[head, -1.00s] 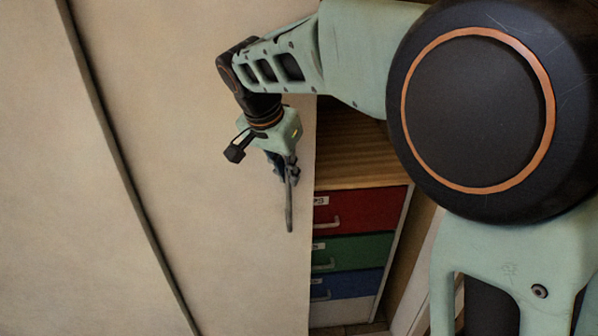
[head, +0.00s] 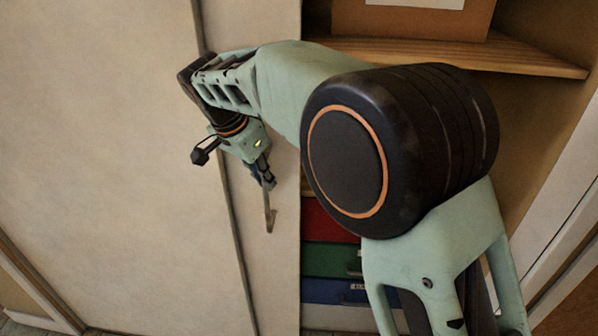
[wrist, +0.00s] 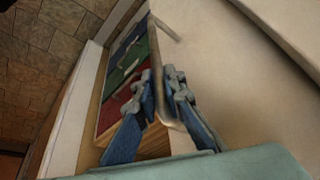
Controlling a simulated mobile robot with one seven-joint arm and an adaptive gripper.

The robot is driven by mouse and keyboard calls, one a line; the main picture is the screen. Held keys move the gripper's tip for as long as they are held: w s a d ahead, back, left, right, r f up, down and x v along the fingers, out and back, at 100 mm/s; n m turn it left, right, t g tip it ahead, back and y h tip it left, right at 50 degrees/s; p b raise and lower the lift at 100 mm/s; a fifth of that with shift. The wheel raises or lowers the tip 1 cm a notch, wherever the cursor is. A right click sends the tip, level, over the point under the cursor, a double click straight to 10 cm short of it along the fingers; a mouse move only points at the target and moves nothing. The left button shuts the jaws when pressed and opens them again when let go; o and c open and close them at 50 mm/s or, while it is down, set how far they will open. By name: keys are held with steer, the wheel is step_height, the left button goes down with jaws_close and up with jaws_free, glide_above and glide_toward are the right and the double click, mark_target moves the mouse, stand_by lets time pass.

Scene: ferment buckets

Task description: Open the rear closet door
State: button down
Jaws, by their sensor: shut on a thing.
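The closet door with the handle is a pale cream panel (head: 275,285), seen as a narrow strip left of the closet opening in the head view. A wider cream panel (head: 110,130) stands to its left, and the strip seems to pass behind it. My gripper (head: 265,182) is at the strip, shut on its slim handle (head: 269,214), whose lower end sticks out below the fingers. In the wrist view, the handle (wrist: 166,29) runs out beyond the fingertips (wrist: 158,76). The fingers partly hide the grip.
The opening shows red (head: 326,222), green (head: 328,262) and blue (head: 335,292) drawers, and a wooden shelf (head: 520,58) with a brown box (head: 410,20). My arm hides much of the opening. A pale frame (head: 560,215) stands at the right.

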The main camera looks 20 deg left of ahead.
mark_target(224, 176)
steer(key=s+a+p, duration=0.2)
steer(key=a+p, duration=0.1)
steer(key=a, duration=0.5)
steer(key=shift+s+a+p, duration=0.15)
steer(key=shift+s+p, duration=0.15)
steer(key=shift+s, duration=0.1)
steer(key=shift+r, duration=0.1)
steer(key=c, duration=2)
jaws_free()
steer(key=shift+a, duration=0.15)
steer(key=v, duration=1.2)
